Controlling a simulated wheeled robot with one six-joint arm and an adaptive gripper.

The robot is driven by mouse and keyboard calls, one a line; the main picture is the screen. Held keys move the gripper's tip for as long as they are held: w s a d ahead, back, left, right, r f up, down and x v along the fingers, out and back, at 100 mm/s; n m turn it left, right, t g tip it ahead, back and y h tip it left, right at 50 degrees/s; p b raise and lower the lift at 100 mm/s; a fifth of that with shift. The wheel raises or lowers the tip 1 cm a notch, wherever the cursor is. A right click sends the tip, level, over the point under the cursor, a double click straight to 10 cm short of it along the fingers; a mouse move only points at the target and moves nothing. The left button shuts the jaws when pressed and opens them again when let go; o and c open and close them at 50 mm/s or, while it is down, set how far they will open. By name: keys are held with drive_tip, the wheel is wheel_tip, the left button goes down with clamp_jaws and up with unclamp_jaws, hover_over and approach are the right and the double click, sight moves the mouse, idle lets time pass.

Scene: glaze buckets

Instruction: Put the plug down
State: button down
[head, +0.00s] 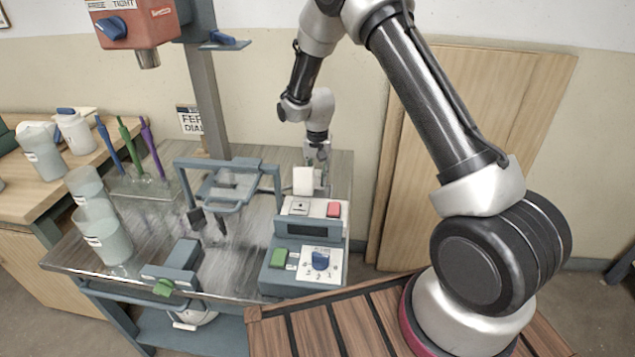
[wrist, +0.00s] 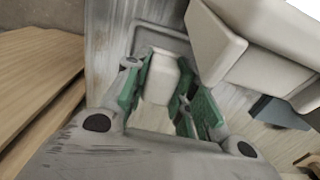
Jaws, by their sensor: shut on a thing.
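My gripper (head: 322,172) reaches down behind the control box at the back right of the metal table. In the wrist view its green-padded fingers are shut on the plug (wrist: 161,80), a small pale block with rounded edges. The plug is over or on the grey tabletop, beside a thin rectangular outline (wrist: 168,32); I cannot tell whether it touches the surface. In the head view the plug is largely hidden behind a white block (head: 303,180). A large white block (wrist: 258,48) is close to the right finger in the wrist view.
The control box (head: 291,255) has a red button, a green button and a blue dial. A blue-grey frame (head: 225,190) stands left of it. Clear buckets (head: 102,235) and coloured tools (head: 128,147) are farther left. Wooden panels (head: 470,150) lean on the wall at right.

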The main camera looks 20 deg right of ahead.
drive_tip(key=shift+f, duration=1.3)
drive_tip(key=shift+f, duration=0.15)
drive_tip(key=c, duration=1.2)
unclamp_jaws()
